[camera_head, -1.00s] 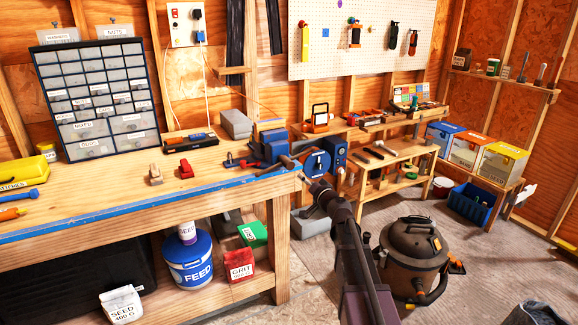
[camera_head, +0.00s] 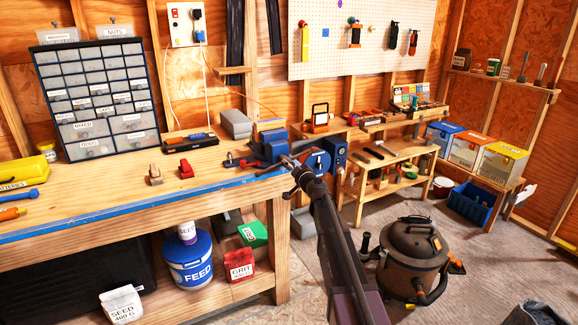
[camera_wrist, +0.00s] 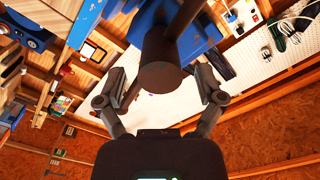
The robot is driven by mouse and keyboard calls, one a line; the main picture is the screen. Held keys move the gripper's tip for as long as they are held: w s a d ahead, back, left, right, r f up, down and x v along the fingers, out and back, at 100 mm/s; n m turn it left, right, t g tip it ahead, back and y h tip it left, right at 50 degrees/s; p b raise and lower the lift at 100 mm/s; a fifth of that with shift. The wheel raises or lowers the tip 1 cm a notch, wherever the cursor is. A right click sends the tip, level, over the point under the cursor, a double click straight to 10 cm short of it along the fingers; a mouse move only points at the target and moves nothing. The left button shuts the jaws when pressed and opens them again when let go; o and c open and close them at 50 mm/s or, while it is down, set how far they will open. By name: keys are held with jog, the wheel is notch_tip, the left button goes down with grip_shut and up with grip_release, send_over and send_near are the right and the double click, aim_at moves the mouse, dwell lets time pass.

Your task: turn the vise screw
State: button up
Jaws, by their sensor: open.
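The blue vise (camera_head: 272,146) sits at the right end of the wooden workbench and also shows at the top of the wrist view (camera_wrist: 203,40). The vise screw (camera_wrist: 159,62), a dark round head with a bar through it, fills the middle of the wrist view. My gripper (camera_head: 291,169) is at the front of the vise in the head view. In the wrist view its two fingers (camera_wrist: 167,85) are open, one on each side of the screw head, with gaps showing. In the head view my arm hides part of the screw.
The blue-edged workbench (camera_head: 100,218) holds a red clamp-like item (camera_head: 186,169), a brown one (camera_head: 155,175) and a drawer cabinet (camera_head: 97,98). A brown shop vacuum (camera_head: 412,262) stands on the floor right of my arm. A lower bench (camera_head: 385,155) stands behind.

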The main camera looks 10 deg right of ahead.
jog(key=shift+w+a, duration=0.2)
jog(key=shift+w, duration=0.5)
jog(key=c, duration=1.1)
jog(key=shift+c, duration=0.2)
jog(key=shift+m, duration=0.4)
jog(key=m, duration=1.2)
jog(key=shift+s, duration=0.1)
